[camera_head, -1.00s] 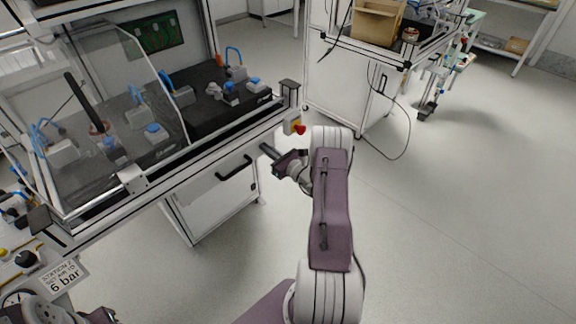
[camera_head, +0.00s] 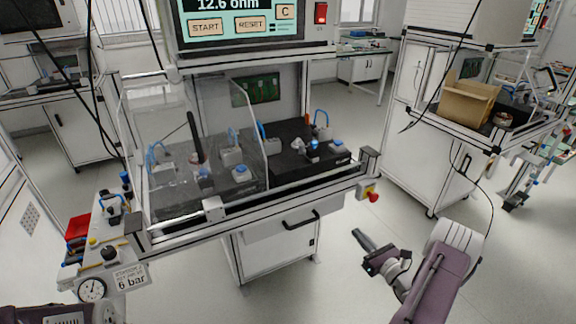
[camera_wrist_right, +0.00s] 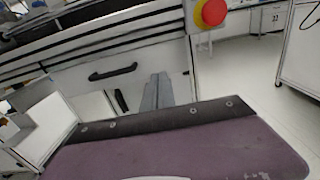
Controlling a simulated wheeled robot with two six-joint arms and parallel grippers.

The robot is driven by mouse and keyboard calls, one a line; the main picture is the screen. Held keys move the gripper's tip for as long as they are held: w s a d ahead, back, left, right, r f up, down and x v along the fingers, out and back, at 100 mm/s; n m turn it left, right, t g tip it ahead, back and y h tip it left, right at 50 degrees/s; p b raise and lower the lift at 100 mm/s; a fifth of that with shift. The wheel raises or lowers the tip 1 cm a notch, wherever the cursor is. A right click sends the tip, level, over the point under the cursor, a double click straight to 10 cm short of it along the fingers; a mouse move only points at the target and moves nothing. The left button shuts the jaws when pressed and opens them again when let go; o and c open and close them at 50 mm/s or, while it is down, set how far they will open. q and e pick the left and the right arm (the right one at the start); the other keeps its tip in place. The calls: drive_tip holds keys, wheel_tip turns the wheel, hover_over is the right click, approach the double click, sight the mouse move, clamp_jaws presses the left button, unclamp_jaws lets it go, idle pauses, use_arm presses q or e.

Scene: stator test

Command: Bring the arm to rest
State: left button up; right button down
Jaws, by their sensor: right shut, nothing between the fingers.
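My right arm comes in at the lower right of the head view. Its gripper (camera_head: 362,239) points up and left, in front of the test bench (camera_head: 270,208) and below its front edge. It is shut and empty, clear of the bench in the picture. In the right wrist view the gripper's fingers (camera_wrist_right: 157,92) lie together, with the cabinet and its black handle behind them. At the bottom left of the head view only a dark part of my left arm shows. The left gripper's fingers are not visible.
A red emergency button (camera_head: 373,197) sticks out at the bench's right corner; it also shows in the wrist view (camera_wrist_right: 213,12). A screen (camera_head: 240,22) reads 12.6 ohm. A cardboard box (camera_head: 468,103) stands on the right bench. A pressure gauge (camera_head: 92,289) is lower left. Floor between benches is free.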

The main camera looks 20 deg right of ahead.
drive_tip(key=s+a+r+n+g+y, duration=0.2)
drive_tip(key=a+n+g+y, duration=0.9)
drive_tip(key=a, duration=1.2)
drive_tip(key=s+a+f+n+g+h, duration=0.1)
drive_tip(key=s+a+n+g+h, duration=0.3)
drive_tip(key=s+n, duration=0.45)
drive_tip(key=s+a+f+n+g+h, duration=0.1)
drive_tip(key=s+a+n+g+h, duration=0.1)
drive_tip(key=s+n+g+h, duration=0.45)
wheel_tip(320, 180, up, 19)
drive_tip(key=w+d+n+t+h+p, duration=0.1)
drive_tip(key=n+t+p, duration=0.3)
drive_tip(key=p, duration=1.3)
drive_tip(key=d+n+h, duration=0.1)
drive_tip(key=n, duration=0.3)
drive_tip(key=shift+w+r+n+t, duration=0.15)
drive_tip(key=shift+r+n+t, duration=0.05)
drive_tip(key=shift+n+t, duration=0.2)
drive_tip(key=shift+d, duration=0.1)
